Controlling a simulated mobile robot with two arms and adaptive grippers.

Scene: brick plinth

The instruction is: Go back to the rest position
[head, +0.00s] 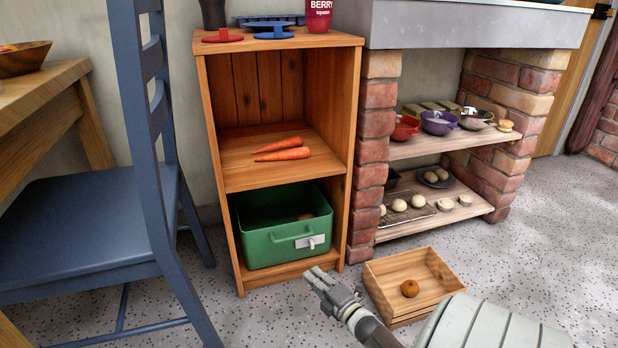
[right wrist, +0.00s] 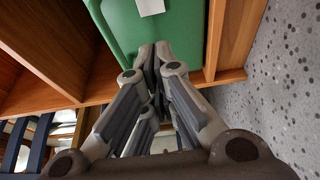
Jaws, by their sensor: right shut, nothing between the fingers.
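My right gripper (head: 322,280) is shut and empty. In the head view it is low in front of the wooden shelf unit, left of the wooden crate on the floor. In the right wrist view its fingers (right wrist: 155,50) meet in front of the green bin (right wrist: 185,35). I cannot tell whether they touch it. The green bin (head: 270,252) stands in the unit's bottom compartment, with a small brown round thing (head: 306,217) inside and a white label on its front. My left gripper is not in view.
Two carrots (head: 282,150) lie on the shelf unit's (head: 352,110) middle shelf. A wooden crate (head: 385,297) with a small orange-brown round thing (head: 409,288) stands on the floor. A blue chair (head: 85,225) is at left. Brick-pillared shelves (head: 400,150) hold bowls and buns. Floor at right is clear.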

